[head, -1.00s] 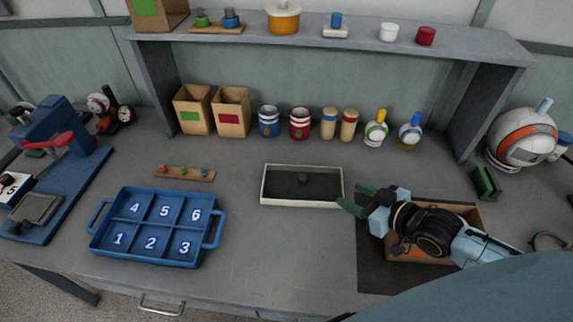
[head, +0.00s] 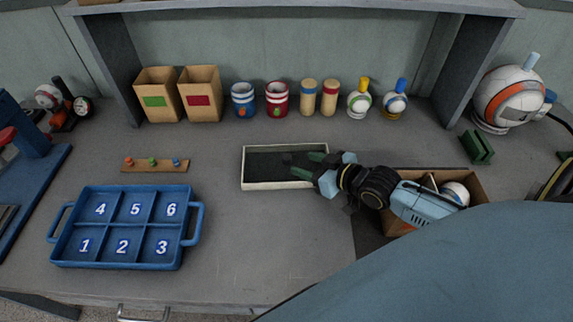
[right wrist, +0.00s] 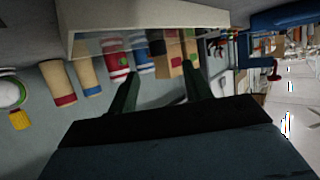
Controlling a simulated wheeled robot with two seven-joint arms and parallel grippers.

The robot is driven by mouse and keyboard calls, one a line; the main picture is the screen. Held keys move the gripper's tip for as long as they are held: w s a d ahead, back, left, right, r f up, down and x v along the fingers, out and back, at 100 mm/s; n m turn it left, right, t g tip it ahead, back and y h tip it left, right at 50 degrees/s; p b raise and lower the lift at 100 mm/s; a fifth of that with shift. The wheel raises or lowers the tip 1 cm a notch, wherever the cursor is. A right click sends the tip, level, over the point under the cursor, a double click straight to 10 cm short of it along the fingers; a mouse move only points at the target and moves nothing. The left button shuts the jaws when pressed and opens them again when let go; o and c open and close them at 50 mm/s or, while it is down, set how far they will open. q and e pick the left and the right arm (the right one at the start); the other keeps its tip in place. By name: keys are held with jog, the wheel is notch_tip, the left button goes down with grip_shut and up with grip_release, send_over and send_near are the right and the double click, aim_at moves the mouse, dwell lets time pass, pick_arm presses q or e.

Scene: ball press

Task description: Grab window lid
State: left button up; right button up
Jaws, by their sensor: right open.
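The window lid (head: 262,165) is a flat rectangle with a pale frame and a dark pane, lying on the table in the middle of the head view. My right gripper (head: 298,164) is open, with its green fingers over the right part of the pane. The fingers hide the lid's small dark knob in the head view. In the right wrist view the lid's pale frame (right wrist: 135,18) is at the top, and a dark shape, perhaps the knob, shows between the two fingertips (right wrist: 160,76). Contact cannot be told. My left gripper is not in view.
A brown box (head: 477,187) with a white ball in it stands right of the lid, under my right arm. A blue numbered tray (head: 116,190) is at the left. Jars, shakers and two cardboard bins (head: 157,82) line the back. The table between tray and lid is clear.

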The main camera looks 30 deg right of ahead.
aim_at(288, 157)
jog(key=shift+b+x, duration=0.5)
jog(key=shift+x, duration=2.55)
jog(key=shift+d+r, duration=0.1)
jog(key=shift+c, duration=0.4)
jog(key=c, duration=1)
